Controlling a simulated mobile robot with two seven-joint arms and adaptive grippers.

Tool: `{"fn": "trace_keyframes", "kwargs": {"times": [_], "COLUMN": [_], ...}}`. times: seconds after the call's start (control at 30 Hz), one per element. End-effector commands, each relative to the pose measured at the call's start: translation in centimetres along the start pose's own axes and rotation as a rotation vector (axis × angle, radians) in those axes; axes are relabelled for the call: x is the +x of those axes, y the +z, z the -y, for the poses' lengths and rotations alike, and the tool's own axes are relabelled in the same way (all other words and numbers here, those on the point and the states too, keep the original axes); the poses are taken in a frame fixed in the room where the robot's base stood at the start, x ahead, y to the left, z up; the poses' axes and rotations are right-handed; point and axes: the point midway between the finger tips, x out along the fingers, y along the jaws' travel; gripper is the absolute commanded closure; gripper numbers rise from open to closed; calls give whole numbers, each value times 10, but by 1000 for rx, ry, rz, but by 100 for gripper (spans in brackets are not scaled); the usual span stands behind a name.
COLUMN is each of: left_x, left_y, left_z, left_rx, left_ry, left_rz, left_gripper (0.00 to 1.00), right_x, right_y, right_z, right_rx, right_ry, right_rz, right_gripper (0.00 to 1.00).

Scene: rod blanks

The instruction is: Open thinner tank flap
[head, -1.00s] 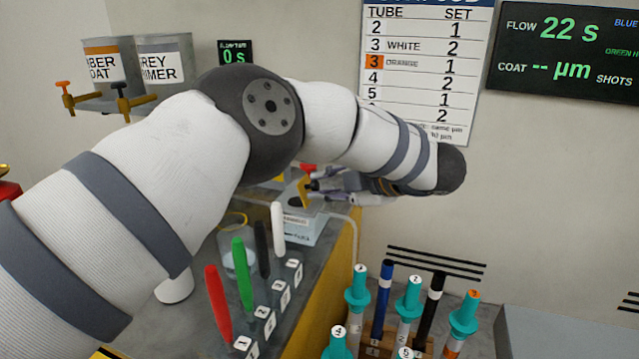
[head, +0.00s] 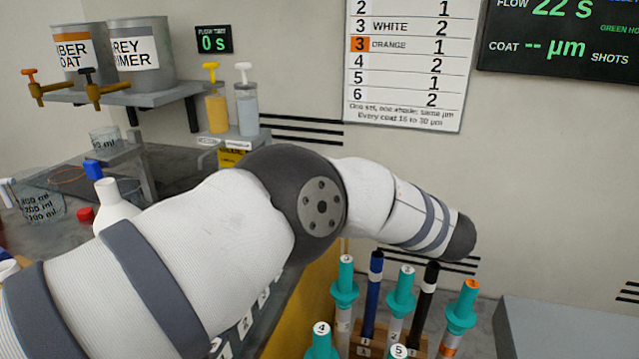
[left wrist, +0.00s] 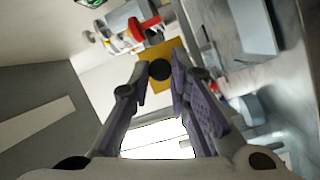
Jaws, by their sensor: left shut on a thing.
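In the left wrist view my left gripper (left wrist: 156,78) is shut on a small black round knob (left wrist: 160,70). The knob sits in front of a yellow square plate (left wrist: 154,84), which seems to be the thinner tank flap. How far the flap is turned I cannot tell. A red handle (left wrist: 146,27) lies just beyond the plate. In the head view my left arm crosses the middle, and its gripper and the flap are hidden behind it. My right gripper is in neither view.
Two pump bottles, one yellow (head: 216,112) and one clear (head: 246,110), stand behind the arm. Paint cans (head: 141,62) with taps sit on a wall shelf (head: 160,97). A white bottle (head: 112,208) stands left of the arm.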

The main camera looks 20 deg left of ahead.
Motion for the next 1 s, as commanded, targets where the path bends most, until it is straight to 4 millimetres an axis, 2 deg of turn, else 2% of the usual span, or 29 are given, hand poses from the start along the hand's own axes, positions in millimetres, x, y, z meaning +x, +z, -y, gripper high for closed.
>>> {"fn": "trace_keyframes", "kwargs": {"times": [0.37, 0.4, 0.47, 0.77, 0.87, 1.0], "left_x": [1, 1, 1, 1, 2, 2], "left_y": [0, 0, 0, -1, -6, -22], "left_z": [0, 0, 0, -2, -14, -47], "left_rx": [1, 1, 1, 0, -3, -6], "left_ry": [1, 1, 1, 1, 1, 2], "left_rz": [-3, -3, -3, -2, -3, -2], "left_gripper": [100, 74, 62, 62, 62, 62], "right_x": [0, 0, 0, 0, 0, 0], "right_y": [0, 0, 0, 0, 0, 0], "right_z": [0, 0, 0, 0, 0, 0], "right_rx": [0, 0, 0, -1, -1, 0], "right_ry": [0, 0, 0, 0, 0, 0], "right_rz": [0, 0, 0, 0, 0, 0], "right_gripper": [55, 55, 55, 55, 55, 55]}}
